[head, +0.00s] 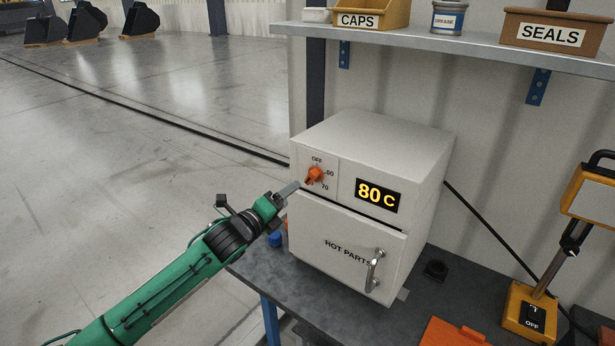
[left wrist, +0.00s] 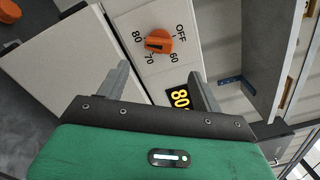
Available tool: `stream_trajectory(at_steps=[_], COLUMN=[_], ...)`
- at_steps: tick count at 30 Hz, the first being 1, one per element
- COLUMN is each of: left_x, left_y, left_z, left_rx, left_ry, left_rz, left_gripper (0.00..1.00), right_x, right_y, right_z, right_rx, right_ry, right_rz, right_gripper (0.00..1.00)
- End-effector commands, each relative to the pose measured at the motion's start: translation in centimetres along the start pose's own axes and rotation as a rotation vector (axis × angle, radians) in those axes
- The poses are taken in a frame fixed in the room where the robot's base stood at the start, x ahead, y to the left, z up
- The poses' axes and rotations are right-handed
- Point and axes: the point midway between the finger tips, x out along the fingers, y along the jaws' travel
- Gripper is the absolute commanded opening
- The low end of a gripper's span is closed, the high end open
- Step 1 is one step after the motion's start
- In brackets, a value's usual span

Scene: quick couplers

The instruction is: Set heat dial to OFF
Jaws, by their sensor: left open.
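The orange heat dial (head: 315,174) is on the front of a white oven (head: 378,140), at the upper left, with OFF above it. In the left wrist view the dial (left wrist: 158,42) is ringed by OFF, 60, 70 and 80, and its dark mark appears to face the 80 side. The yellow display (head: 377,195) reads 80 C. My left gripper (head: 290,188) is just in front of the panel, lower left of the dial. In the left wrist view its fingers (left wrist: 160,78) are apart and empty, with the dial beyond them. My right gripper is not in view.
The shut oven door with HOT PARTS lettering has a metal handle (head: 375,270). The oven stands on a dark bench (head: 345,320). A shelf (head: 440,42) with bins hangs above. A yellow lamp base (head: 528,313) stands to the right. Open floor lies left.

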Motion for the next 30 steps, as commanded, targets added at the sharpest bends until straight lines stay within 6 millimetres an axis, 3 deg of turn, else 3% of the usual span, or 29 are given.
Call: stream_trajectory(at_steps=[11, 21, 30], left_x=[6.1, 9.2, 9.6], left_y=[-0.2, -0.1, 0.1], left_z=[0.1, 0.0, 0.0], left_rx=[-0.002, -0.002, 0.000], left_ry=[0.000, 0.001, 0.000], left_rz=[0.001, 0.001, 0.001], left_gripper=[0.67, 0.67, 0.67], right_x=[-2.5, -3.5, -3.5], right_y=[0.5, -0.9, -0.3], right_z=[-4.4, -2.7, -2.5], right_rx=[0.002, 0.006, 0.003], right_ry=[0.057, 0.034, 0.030], right_rz=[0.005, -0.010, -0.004], right_gripper=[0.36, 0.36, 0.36])
